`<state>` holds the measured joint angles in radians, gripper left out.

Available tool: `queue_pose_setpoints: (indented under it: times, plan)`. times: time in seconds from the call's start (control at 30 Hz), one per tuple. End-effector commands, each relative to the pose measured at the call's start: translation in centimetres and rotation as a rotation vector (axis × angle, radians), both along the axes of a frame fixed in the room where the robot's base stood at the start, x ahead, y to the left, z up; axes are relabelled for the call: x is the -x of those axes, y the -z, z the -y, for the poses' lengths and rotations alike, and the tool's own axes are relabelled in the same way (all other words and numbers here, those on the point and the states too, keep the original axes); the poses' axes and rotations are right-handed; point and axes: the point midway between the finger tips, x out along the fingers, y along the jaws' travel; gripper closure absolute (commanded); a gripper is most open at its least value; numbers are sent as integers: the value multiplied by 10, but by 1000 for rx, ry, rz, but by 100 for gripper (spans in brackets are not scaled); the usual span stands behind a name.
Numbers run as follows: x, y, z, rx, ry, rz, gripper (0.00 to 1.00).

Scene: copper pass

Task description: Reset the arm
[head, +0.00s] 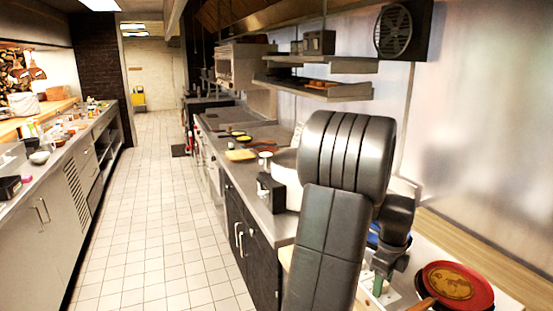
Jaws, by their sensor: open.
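My gripper (384,268) hangs from my dark grey arm at the right of the head view. It points down over the light counter at the lower right. The jaws are open, though the fingers are small and partly hard to make out. A green item (378,284) shows just below the gripper; I cannot tell how far apart they are. My raised arm hides part of the counter behind it.
A red plate (483,296) with a brown round piece lies right of my gripper. A blue item (374,239) is behind it. Counters run along both sides, with shelves (318,90) above the right one. The tiled aisle (160,200) is clear.

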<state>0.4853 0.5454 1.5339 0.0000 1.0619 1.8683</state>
Motion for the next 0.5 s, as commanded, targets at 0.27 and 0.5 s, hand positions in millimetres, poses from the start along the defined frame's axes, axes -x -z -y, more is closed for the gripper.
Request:
queue_pose_setpoints:
  times: [0.27,0.5]
  plan:
    - [0,-3,0,1,6,1,48]
    - [-1,-33,1,2,18,4,48]
